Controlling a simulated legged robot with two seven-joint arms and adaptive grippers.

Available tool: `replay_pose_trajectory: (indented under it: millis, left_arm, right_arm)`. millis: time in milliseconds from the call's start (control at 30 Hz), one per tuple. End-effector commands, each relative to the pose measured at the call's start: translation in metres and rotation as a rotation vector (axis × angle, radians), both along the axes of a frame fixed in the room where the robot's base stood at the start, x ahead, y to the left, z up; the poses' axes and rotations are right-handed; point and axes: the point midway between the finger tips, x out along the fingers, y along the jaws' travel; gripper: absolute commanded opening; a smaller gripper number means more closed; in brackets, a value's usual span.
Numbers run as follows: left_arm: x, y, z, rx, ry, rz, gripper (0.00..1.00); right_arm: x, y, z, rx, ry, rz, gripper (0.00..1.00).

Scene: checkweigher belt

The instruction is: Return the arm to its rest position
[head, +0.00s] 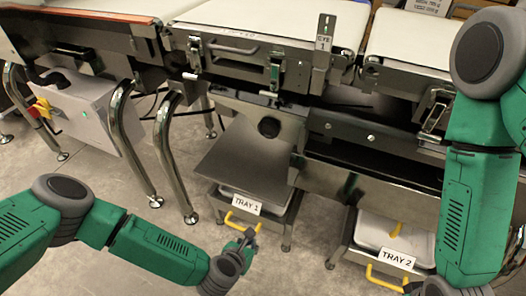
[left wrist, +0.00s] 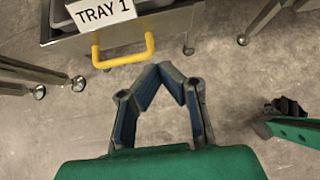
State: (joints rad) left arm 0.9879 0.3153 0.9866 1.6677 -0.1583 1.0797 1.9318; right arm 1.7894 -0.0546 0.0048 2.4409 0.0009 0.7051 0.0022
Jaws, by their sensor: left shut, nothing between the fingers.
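My left arm (head: 155,247) reaches in from the lower left of the head view. Its gripper (head: 247,236) is near the yellow handle (head: 240,222) of the TRAY 1 drawer (head: 282,212). In the left wrist view the fingertips (left wrist: 166,69) come together with nothing between them. The handle (left wrist: 123,52) shows just beyond them, apart from the fingers. My right arm (head: 460,200) hangs down at the right of the head view. Its gripper (head: 412,286) is mostly cut off at the bottom edge, so its fingers cannot be judged.
A TRAY 2 drawer (head: 345,240) with a yellow handle (head: 385,279) is at lower right. Belt conveyors (head: 280,18) run across the top. A grey box (head: 85,108) and bent metal legs (head: 165,150) stand at left. Bare floor (head: 135,220) lies between.

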Motion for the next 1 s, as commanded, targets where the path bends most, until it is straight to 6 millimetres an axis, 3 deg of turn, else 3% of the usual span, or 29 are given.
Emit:
replay_pose_trajectory:
  millis: [133, 233, 367, 467, 600, 700, 1000]
  left_arm:
    - [-0.004, -0.005, 0.002, 0.017, -0.004, -0.042, 0.0]
    - [-0.021, -0.02, 0.011, 0.093, -0.025, -0.212, 0.0]
    - [-0.067, -0.033, 0.026, 0.307, -0.094, -0.644, 0.0]
    - [-0.11, -0.016, 0.033, 0.522, -0.165, -1.042, 0.0]
    - [-0.156, 0.041, 0.043, 0.806, -0.247, -1.571, 0.0]
    - [-0.176, 0.093, 0.055, 0.965, -0.276, -1.89, 0.0]
    - [-0.204, 0.229, 0.111, 1.202, -0.237, -2.588, 0.0]
  right_arm:
    - [0.0, 0.0, 0.0, 0.0, 0.0, 0.0, 0.0]
    - [0.0, 0.0, 0.0, 0.0, 0.0, 0.0, 0.0]
    - [0.0, 0.0, 0.0, 0.0, 0.0, 0.0, 0.0]
    - [0.0, 0.0, 0.0, 0.0, 0.0, 0.0, 0.0]
    - [0.0, 0.0, 0.0, 0.0, 0.0, 0.0, 0.0]
    - [0.0, 0.0, 0.0, 0.0, 0.0, 0.0, 0.0]
    - [0.0, 0.0, 0.0, 0.0, 0.0, 0.0, 0.0]
